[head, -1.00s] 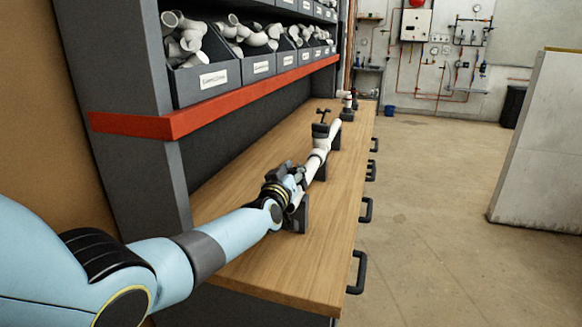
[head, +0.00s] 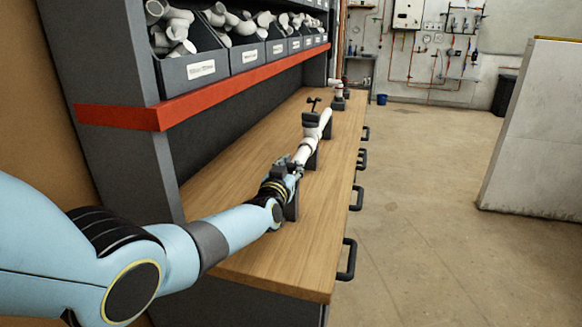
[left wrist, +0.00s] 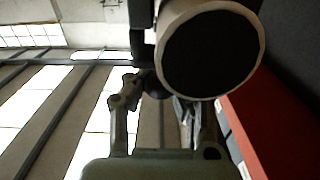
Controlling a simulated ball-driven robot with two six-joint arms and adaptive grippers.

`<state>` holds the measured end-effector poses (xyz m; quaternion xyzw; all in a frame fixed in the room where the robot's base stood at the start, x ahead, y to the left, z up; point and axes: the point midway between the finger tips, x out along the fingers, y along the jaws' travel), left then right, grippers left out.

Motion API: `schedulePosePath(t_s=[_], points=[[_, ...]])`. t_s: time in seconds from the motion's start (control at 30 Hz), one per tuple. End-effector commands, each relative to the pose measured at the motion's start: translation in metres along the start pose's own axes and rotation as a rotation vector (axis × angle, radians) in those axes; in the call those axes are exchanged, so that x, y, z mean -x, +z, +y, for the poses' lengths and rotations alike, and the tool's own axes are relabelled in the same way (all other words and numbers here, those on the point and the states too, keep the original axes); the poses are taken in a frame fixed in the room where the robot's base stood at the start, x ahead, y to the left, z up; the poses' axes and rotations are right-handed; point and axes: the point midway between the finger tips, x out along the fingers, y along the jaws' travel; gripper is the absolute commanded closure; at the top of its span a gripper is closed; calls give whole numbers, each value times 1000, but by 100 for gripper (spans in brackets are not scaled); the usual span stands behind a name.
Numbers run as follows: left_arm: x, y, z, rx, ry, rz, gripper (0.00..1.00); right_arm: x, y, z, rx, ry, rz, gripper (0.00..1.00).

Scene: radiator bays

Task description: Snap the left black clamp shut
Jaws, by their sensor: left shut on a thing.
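A white pipe (head: 302,155) lies along the wooden bench in dark supports. My left gripper (head: 286,169) is at the pipe's near end, shut on the left black clamp, which is mostly hidden behind the gripper in the head view. In the left wrist view the pipe's open round end (left wrist: 212,52) is close, with a black clamp part (left wrist: 145,45) beside it, near the gripper's fingers (left wrist: 155,105). The clamp's exact closure cannot be told. Another black clamp (head: 311,118) with an upright handle stands farther along the pipe. My right gripper is not in view.
The wooden bench (head: 235,175) has free room beside the pipe. A red-edged shelf (head: 200,103) with grey bins of white fittings overhangs its left side. Black drawer handles (head: 347,259) stick out on the right. A pale partition (head: 535,130) stands at far right.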

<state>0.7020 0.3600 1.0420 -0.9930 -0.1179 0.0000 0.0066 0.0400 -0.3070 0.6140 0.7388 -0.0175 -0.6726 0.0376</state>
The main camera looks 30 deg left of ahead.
Motion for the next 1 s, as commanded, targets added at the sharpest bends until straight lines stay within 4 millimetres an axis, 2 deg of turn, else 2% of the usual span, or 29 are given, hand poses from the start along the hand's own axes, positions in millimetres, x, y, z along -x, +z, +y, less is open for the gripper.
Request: schedulePosePath(t_s=[0.03,0.13,0.17,0.4,0.77,0.87,1.0], points=[[5,11,1,-4,3,-20,100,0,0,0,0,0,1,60],[5,11,1,-5,3,-20,100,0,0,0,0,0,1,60],[5,11,1,-5,3,-20,81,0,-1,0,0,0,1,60],[4,8,0,-3,2,-14,51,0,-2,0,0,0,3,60],[6,5,0,-3,1,-8,51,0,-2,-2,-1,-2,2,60],[15,5,-1,-2,0,-7,51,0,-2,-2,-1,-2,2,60],[36,6,0,-1,1,-9,51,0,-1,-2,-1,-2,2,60]])
